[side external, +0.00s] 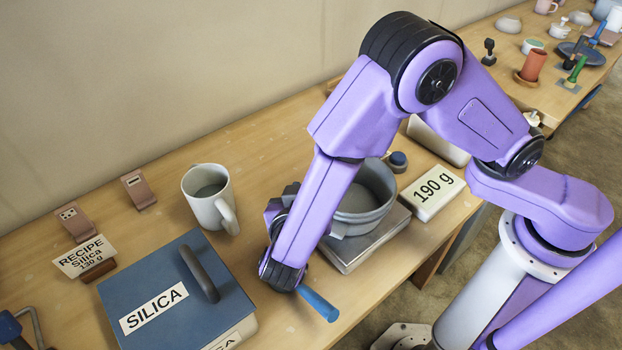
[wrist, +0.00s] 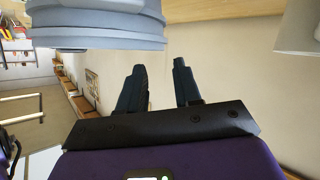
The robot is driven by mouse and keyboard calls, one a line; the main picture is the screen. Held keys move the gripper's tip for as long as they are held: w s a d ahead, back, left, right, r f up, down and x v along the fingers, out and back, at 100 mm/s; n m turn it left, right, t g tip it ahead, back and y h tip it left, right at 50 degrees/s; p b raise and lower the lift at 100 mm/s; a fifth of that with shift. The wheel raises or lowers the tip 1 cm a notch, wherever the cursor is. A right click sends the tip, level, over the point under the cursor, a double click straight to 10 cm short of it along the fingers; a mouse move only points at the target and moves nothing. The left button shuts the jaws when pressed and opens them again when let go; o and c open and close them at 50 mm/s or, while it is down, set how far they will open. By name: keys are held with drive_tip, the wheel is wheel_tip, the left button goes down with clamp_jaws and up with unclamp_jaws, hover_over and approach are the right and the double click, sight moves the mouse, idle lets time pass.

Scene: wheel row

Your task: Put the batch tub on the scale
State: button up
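The batch tub (side external: 371,190) is a round grey tub with a paler filling visible inside. It appears to sit upright on the scale (side external: 349,249), a flat metal-topped box; my forearm hides part of both. The label by the scale (side external: 432,192) reads 190 g. My gripper (side external: 278,203) is beside the tub on its left, low over the table and partly hidden by my arm. In the wrist view my gripper's two fingers (wrist: 158,68) stand apart with nothing between them. The grey ribbed tub (wrist: 95,25) is at the upper left there, outside the fingers.
A grey mug (side external: 206,197) stands left of my gripper. A blue SILICA box (side external: 160,290) with a handle is at front left, behind it a RECIPE Silica 130 g card (side external: 85,256). A blue handle (side external: 318,303) sticks out below my wrist near the table edge.

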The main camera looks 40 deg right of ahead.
drive_tip(key=v, duration=0.5)
drive_tip(key=s+d+r+n+g+y, duration=0.2)
drive_tip(key=d+n+g, duration=0.1)
drive_tip(key=d+n, duration=0.3)
drive_tip(key=s+d+r+n+g+y, duration=0.2)
drive_tip(key=d+n+g, duration=0.15)
drive_tip(key=d, duration=0.45)
drive_tip(key=s+d+r+n+g+y, duration=0.2)
drive_tip(key=s+d+n+y, duration=0.4)
drive_tip(key=s+d+n, duration=0.3)
drive_tip(key=shift+s+d+r+n+y, duration=0.35)
drive_tip(key=shift+s+r+n, duration=0.1)
drive_tip(key=shift+s+r, duration=0.1)
